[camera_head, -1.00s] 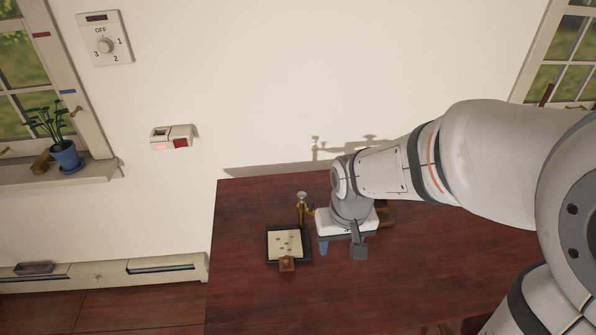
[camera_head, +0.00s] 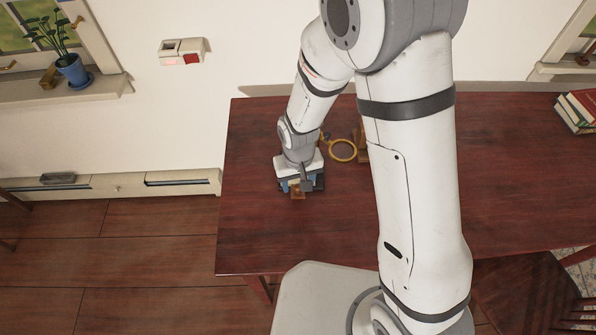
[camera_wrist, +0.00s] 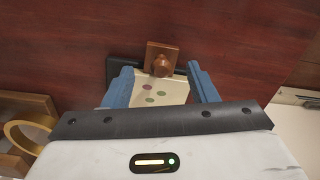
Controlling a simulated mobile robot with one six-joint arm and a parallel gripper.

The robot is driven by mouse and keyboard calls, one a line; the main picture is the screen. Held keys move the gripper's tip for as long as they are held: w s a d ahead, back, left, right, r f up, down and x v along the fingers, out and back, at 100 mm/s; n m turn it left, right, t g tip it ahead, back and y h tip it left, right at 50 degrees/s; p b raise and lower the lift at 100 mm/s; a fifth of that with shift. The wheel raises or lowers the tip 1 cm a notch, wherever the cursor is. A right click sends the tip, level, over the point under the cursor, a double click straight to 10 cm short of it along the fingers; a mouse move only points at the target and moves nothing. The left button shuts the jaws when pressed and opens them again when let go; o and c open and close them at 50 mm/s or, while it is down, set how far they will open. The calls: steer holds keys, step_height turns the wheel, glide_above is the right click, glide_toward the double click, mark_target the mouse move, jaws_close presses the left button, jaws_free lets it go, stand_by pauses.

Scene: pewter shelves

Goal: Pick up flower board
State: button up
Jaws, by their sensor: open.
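The flower board, a cream panel with small green and purple dots in a dark frame, lies on the dark red table (camera_head: 260,235). In the wrist view the flower board (camera_wrist: 172,93) shows between the two blue fingers of my gripper (camera_wrist: 160,70). A brown wooden knob on a square block (camera_wrist: 161,58) sits at its far edge there. My gripper is open, with a finger on either side of the panel; whether they touch it I cannot tell. In the head view my gripper (camera_head: 299,182) covers most of the board.
A brass-coloured ring (camera_head: 342,150) stands right of my gripper, close to a wooden piece, and shows at the left in the wrist view. Books (camera_head: 577,110) lie at the table's far right. The table's front left is clear. My arm hides the table's middle.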

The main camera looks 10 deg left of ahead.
steer(key=shift+f, duration=1.4)
steer(key=c, duration=0.8)
steer(key=shift+r, duration=0.1)
steer(key=shift+c, duration=0.2)
